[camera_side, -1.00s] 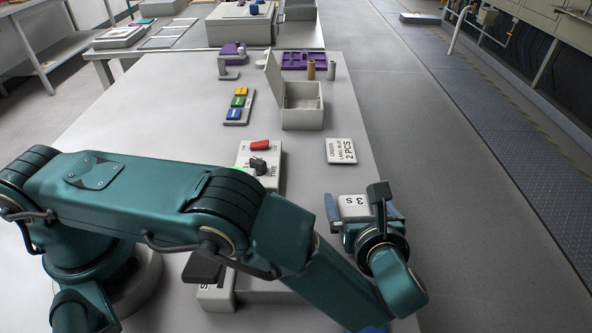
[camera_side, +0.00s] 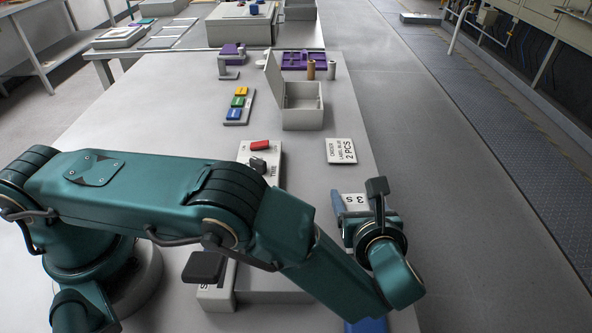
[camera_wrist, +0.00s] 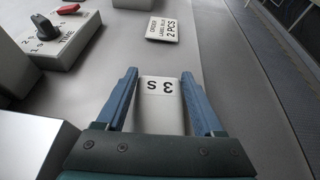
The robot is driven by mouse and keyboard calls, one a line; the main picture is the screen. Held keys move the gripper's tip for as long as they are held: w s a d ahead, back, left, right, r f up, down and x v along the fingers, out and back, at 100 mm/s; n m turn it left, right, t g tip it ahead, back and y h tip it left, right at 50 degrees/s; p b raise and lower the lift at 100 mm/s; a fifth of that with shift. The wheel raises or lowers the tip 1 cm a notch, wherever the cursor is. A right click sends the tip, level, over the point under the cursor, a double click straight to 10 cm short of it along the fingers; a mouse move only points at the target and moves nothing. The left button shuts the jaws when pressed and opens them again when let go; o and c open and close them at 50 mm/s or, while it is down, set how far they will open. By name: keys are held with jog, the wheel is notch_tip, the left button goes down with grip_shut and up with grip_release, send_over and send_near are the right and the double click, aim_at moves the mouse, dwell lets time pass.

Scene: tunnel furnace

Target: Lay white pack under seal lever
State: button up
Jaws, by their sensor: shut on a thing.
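The white pack (camera_wrist: 161,112), marked "3 S", lies between the two blue fingers of my gripper (camera_wrist: 159,76) in the wrist view. My gripper is shut on it, low over the table's right side. In the side view the pack (camera_side: 354,200) is partly hidden by my wrist. The seal lever (camera_side: 204,267), a dark flat plate, shows left of my forearm in the side view, above a pale sealer body (camera_side: 216,298). My arm hides much of the sealer.
A timer box (camera_wrist: 58,40) with a black knob and red switch stands left of the pack. A white order label (camera_side: 341,151) lies beyond it. Farther back are an open lidded box (camera_side: 301,118) and a rack of coloured blocks (camera_side: 238,108). A blue item (camera_side: 367,325) shows at the bottom edge.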

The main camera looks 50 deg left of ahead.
notch_tip(320, 180, up, 4)
jog(key=shift+f, duration=0.15)
jog(key=s+a+r, duration=0.1)
jog(key=a+r, duration=0.6)
jog(key=a, duration=0.4)
jog(key=s+a+r+n+g, duration=0.1)
jog(key=s+a+r, duration=0.4)
jog(key=s+r, duration=0.3)
jog(key=shift+s+a+r+y, duration=0.2)
jog(key=shift+s+a+y, duration=0.1)
jog(key=shift+a+y, duration=0.1)
dwell(0.3)
jog(key=w+d+f+m+t, duration=0.1)
jog(key=w+d+f, duration=0.4)
jog(key=w+f, duration=0.3)
jog(key=shift+w+f+h, duration=0.15)
jog(key=shift+f+h, duration=0.05)
jog(key=shift+h, duration=0.2)
